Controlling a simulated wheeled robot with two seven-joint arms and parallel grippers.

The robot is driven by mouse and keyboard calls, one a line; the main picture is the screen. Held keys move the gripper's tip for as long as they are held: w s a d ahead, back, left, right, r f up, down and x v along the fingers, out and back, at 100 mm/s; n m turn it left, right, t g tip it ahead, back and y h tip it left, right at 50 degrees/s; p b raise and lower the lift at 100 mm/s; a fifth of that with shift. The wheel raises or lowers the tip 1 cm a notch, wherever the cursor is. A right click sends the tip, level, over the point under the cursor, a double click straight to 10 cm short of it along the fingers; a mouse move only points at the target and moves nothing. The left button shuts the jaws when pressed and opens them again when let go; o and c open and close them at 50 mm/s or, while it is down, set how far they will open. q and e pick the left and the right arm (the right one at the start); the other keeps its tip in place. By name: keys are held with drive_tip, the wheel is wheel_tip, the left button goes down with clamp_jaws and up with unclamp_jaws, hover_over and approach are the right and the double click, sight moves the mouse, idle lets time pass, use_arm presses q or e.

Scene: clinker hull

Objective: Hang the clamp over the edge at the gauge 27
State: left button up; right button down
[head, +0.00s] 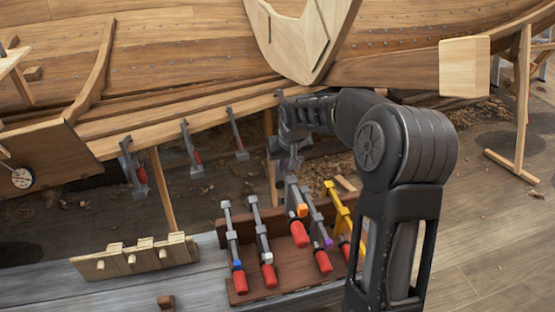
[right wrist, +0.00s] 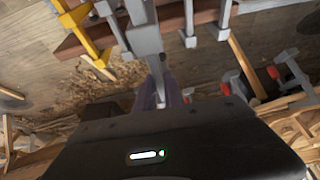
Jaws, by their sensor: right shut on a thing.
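My right gripper (head: 286,148) is shut on a grey metal clamp (head: 281,100), beside the lower plank edge of the wooden hull. The clamp's upper end is at that edge; I cannot tell whether it rests on it. The clamp's grey bar also shows in the right wrist view (right wrist: 144,38), running up from my jaws. A round white gauge (head: 22,178) is at the far left on the hull; its figures are too small to read. My left gripper is not in view.
Several clamps hang along the plank edge (head: 190,148) to the left. A brown rack (head: 285,283) with red-handled and yellow clamps stands below on a grey bench. A pale wooden peg block (head: 135,258) is left of it. A trestle (head: 522,110) stands at the right.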

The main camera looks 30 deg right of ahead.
use_arm(q)
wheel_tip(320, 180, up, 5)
drive_tip(key=p, duration=0.5)
use_arm(e)
drive_tip(key=s+a+r+n, duration=0.1)
drive_tip(key=a+r+n, duration=0.1)
drive_tip(key=a, duration=0.9)
drive_tip(key=s+a+r+n+y, duration=0.1)
drive_tip(key=a+r, duration=0.4)
drive_tip(key=a, duration=0.7)
drive_tip(key=shift+s+r+n, duration=0.2)
drive_tip(key=shift+s+n, duration=0.2)
drive_tip(key=shift+s, duration=0.15)
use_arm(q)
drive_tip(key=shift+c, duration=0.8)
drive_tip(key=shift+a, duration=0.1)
use_arm(e)
drive_tip(key=shift+a, duration=0.15)
